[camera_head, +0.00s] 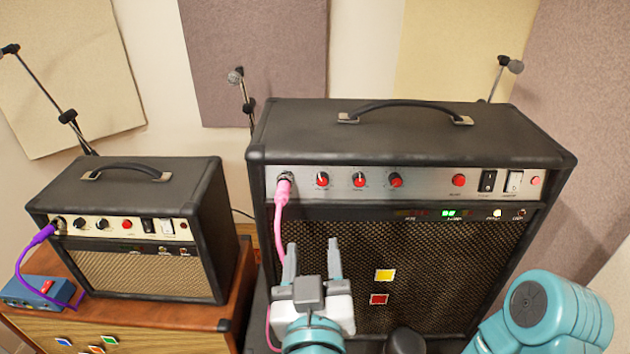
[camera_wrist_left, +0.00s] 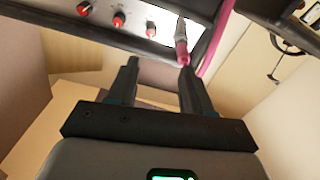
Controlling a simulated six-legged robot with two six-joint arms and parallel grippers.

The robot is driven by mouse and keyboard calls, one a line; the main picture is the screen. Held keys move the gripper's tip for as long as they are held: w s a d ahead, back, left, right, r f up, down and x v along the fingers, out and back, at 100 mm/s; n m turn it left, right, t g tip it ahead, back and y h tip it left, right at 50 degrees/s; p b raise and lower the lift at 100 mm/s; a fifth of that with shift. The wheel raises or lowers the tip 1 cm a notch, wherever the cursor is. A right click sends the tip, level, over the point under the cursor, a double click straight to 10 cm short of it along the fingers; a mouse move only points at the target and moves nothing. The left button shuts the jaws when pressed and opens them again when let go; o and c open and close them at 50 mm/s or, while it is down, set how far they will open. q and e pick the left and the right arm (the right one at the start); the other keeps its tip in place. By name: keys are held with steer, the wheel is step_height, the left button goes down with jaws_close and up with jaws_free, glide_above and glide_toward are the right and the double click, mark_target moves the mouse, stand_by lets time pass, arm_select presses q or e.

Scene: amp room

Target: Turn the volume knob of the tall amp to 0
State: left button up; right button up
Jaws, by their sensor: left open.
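The tall amp (camera_head: 400,150) stands right of centre in the head view. Its silver panel has three red-capped knobs in a row: the left one (camera_head: 322,180), the middle one (camera_head: 359,181) and the right one (camera_head: 395,181). Their labels are too small to read. The left knob is beside a pink cable plug (camera_head: 284,188) in the jack. In the left wrist view the row is reversed, with the knob nearest the plug (camera_wrist_left: 150,31) just above my fingertips. My left gripper (camera_head: 312,258) is open and empty below the panel, touching no knob. My right gripper is out of view.
The pink cable hangs down close to my left gripper. The panel also holds a red button (camera_head: 458,180) and two switches (camera_head: 487,181). A small amp (camera_head: 140,220) with a purple cable (camera_head: 38,238) and a blue pedal (camera_head: 38,292) stand on a wooden cabinet (camera_head: 150,318) at left.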

arm_select(q)
steer(key=d, duration=0.1)
steer(key=p, duration=0.4)
glide_toward(322, 182)
steer(key=shift+h, duration=0.3)
steer(key=w, duration=0.7)
steer(key=shift+w+a, duration=0.15)
steer(key=shift+w+f, duration=0.1)
steer(key=shift+w, duration=0.25)
steer(key=shift+s, duration=0.1)
jaws_close()
